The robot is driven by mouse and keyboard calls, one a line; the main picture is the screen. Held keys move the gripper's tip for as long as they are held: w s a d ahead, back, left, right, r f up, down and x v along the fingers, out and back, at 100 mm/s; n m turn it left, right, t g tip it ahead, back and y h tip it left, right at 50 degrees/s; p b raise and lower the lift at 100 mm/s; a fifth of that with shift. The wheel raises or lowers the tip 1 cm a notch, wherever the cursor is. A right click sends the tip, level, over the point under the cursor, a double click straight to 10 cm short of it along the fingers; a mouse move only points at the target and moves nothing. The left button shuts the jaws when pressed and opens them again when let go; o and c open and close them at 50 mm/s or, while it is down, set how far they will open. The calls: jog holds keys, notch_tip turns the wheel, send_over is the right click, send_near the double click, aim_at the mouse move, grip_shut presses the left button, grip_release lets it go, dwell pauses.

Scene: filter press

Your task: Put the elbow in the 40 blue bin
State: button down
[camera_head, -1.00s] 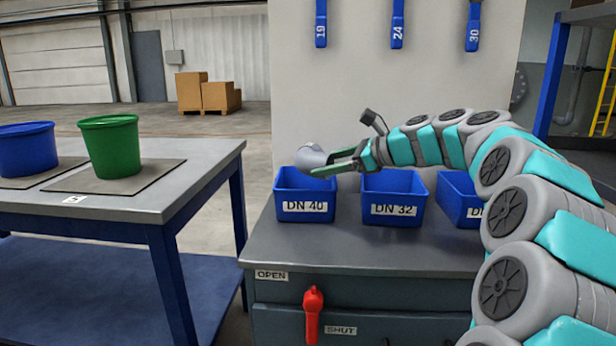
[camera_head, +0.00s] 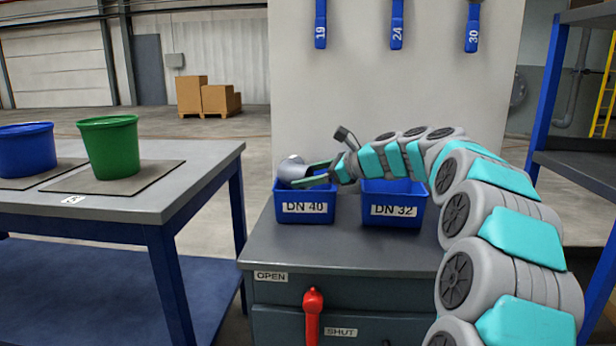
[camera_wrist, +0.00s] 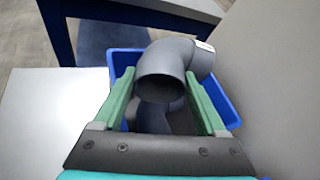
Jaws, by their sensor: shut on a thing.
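The grey pipe elbow (camera_head: 291,168) is held at the mouth of the blue DN 40 bin (camera_head: 304,214). My gripper (camera_head: 312,177) is shut on it and reaches in from the right, low over the bin's rim. In the wrist view the elbow (camera_wrist: 168,66) sits between the green fingers of my gripper (camera_wrist: 160,74), with the blue bin (camera_wrist: 226,108) around and below it. A darker grey shape shows under the elbow inside the bin; I cannot tell what it is. Whether the elbow touches the bin is unclear.
The blue DN 32 bin (camera_head: 393,212) stands just right, under my arm. A third bin is hidden behind my arm. A red handle (camera_head: 313,305) is on the cabinet front (camera_head: 380,312). A table with a green bucket (camera_head: 110,147) and blue bucket (camera_head: 26,150) stands left.

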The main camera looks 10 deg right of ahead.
jog(key=shift+f, duration=0.2)
jog(key=shift+c, duration=1)
grip_release()
jog(key=shift+r, duration=0.15)
jog(key=v, duration=1.2)
jog(key=shift+p, duration=0.4)
jog(key=shift+s, duration=0.1)
